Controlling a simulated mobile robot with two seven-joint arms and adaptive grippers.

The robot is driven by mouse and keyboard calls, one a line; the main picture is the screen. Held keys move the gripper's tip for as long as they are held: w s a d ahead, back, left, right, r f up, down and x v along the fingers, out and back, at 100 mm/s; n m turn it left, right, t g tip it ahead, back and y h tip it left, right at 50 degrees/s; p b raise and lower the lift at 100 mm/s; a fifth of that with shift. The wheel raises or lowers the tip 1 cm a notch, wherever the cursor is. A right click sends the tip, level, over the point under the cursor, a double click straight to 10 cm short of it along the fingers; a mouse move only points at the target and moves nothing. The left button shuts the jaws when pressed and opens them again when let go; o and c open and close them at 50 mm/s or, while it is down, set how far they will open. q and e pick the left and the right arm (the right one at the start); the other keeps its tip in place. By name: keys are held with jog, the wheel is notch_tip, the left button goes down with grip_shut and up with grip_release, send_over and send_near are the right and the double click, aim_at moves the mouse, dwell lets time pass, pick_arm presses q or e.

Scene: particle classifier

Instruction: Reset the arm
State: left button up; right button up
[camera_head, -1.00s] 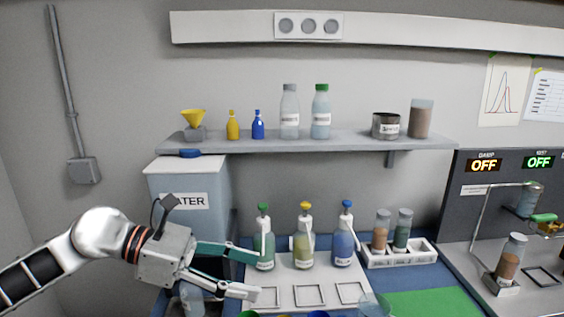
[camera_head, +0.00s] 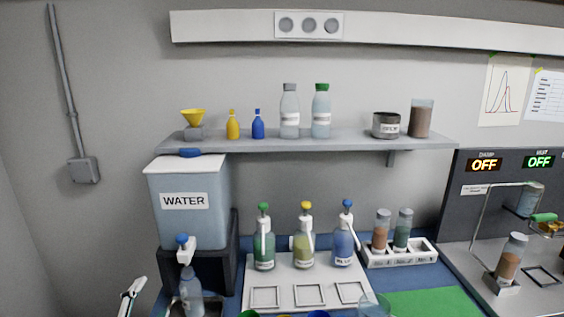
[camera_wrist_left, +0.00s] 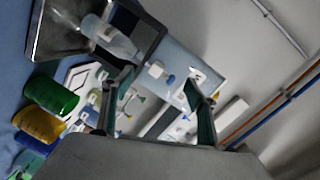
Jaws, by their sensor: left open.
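My left gripper (camera_head: 131,296) shows only in part at the bottom left edge of the head view, left of the water tank. In the left wrist view its two teal-lined fingers (camera_wrist_left: 160,92) stand apart with nothing between them, so it is open and empty. A clear bottle (camera_head: 191,293) stands below the tank's blue-topped tap; a clear bottle also shows in the left wrist view (camera_wrist_left: 112,38), beyond the fingers. My right gripper is not in view.
The water tank (camera_head: 187,226) stands on a dark stand. Green (camera_head: 264,246), yellow (camera_head: 303,248) and blue (camera_head: 343,247) pump bottles stand on a white tray (camera_head: 279,279). A vial rack (camera_head: 413,259) and a green mat (camera_head: 430,303) lie to the right.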

pick_arm(q)
jog(key=s+a+f+n+g+y, duration=0.1)
jog(key=s+a+f+n+g, duration=0.3)
jog(key=s+f, duration=0.5)
jog(key=s+a+f+n+g+y, duration=0.1)
jog(key=s+a+f+g, duration=0.35)
jog(key=s+f, duration=0.45)
jog(key=d+f+n+t+h+b, duration=0.1)
jog(key=d+f+h+b, duration=0.2)
jog(key=d+f, duration=0.5)
jog(key=d+f+n+t+h+b, duration=0.2)
jog(key=d+f+b, duration=0.4)
jog(key=f, duration=0.9)
jog(key=shift+w+d+h, duration=0.25)
jog(key=shift+d+h, duration=0.55)
jog(key=shift+d, duration=0.35)
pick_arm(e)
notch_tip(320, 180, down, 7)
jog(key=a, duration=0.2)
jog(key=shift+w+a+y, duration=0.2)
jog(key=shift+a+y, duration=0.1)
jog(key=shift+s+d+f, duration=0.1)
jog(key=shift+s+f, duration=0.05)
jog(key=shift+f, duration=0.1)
